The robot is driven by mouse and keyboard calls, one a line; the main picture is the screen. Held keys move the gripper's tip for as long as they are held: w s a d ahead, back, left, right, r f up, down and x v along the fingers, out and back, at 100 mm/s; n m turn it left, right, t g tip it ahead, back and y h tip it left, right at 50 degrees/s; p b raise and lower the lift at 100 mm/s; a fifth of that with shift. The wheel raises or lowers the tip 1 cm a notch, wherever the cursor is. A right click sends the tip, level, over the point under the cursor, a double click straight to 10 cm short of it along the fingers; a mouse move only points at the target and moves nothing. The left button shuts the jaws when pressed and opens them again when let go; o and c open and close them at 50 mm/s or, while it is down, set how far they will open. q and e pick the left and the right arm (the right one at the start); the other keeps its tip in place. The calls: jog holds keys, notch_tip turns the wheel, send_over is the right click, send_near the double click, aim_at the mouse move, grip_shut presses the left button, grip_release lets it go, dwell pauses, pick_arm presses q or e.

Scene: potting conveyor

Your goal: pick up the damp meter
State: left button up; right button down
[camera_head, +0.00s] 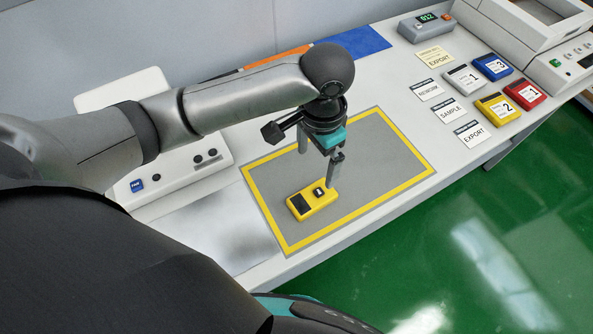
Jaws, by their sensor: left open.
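The damp meter appears to be the yellow handheld device (313,205) with a dark panel and a small dark button. It lies flat on the grey mat (385,160) with a yellow border, near the mat's front left part. My left gripper (318,168) is open and points down over the mat, just behind and above the device. One finger comes close to the device's far right end in the picture; I cannot tell if it touches. Nothing shows between the fingers. My right gripper is not in view.
Blue (492,67), red (523,93), yellow (497,108) and white (464,79) numbered blocks stand right of the mat beside label cards (472,133). A grey box with a lit display (426,25) stands behind. A white control panel (180,170) is on the left. The mat's right half is clear.

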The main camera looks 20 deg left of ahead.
pick_arm(q)
jog(key=b, duration=0.2)
send_over(312, 197)
jog(key=f, duration=0.9)
jog(key=shift+w+a, duration=0.1)
jog(key=shift+w, duration=0.1)
jog(key=shift+f, duration=0.9)
notch_tip(312, 197, down, 4)
jog(key=shift+s+f+b, duration=0.1)
jog(key=shift+f+b, duration=0.1)
jog(key=shift+b, duration=0.25)
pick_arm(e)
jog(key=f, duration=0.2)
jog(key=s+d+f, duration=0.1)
pick_arm(q)
jog(key=c, duration=1.3)
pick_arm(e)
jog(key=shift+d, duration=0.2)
